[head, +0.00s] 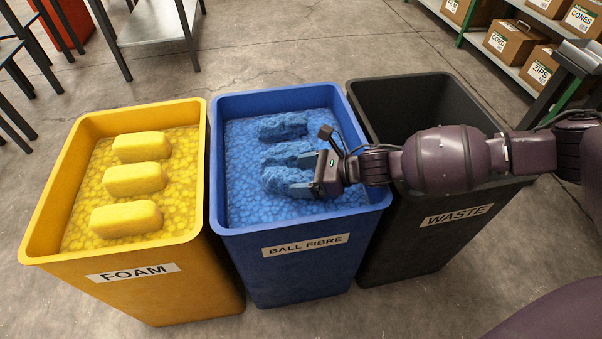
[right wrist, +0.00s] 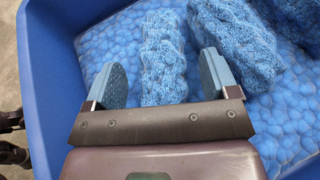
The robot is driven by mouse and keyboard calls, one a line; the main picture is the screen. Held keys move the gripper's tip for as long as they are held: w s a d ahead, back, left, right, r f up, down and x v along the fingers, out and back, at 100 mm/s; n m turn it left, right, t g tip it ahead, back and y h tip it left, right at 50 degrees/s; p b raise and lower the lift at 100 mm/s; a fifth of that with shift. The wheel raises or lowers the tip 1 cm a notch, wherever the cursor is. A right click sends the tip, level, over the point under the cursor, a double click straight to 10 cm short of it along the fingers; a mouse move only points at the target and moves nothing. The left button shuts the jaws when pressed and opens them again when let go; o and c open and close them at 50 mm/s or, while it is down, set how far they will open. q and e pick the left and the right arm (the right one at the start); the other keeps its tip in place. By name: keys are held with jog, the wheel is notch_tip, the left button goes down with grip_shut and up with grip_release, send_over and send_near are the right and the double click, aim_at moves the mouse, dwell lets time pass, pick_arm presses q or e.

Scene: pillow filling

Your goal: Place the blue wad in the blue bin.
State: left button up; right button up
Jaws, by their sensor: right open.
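The blue bin (head: 300,262), labelled BALL FIBRE, stands in the middle of the head view. Several lumpy blue balls fill it. Three blue wads lie on this filling in a row: a far one (head: 282,126), a middle one (head: 287,152) and a near one (head: 283,180). My right gripper (head: 304,175) is over the bin at the near wad's right end. In the right wrist view its fingers are open, with one blue wad (right wrist: 165,45) between and just beyond them. Another wad (right wrist: 237,42) lies right of the fingers. My left gripper is out of view.
A yellow FOAM bin (head: 165,295) with three yellow blocks (head: 135,180) stands close on the left. A black WASTE bin (head: 410,255) stands close on the right, under my right arm. Shelves with cardboard boxes (head: 510,42) are at the upper right.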

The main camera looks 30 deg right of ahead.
jog(key=v, duration=0.2)
jog(key=p+v, duration=0.1)
jog(key=v, duration=0.1)
jog(key=shift+s+d+r+p, duration=0.1)
jog(key=shift+d+r+p, duration=0.1)
jog(key=shift+r+p, duration=0.15)
jog(key=shift+v, duration=0.95)
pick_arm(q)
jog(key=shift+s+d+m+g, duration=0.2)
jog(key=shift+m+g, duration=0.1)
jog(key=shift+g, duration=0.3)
pick_arm(e)
jog(key=shift+s+f, duration=0.1)
jog(key=shift+s, duration=0.05)
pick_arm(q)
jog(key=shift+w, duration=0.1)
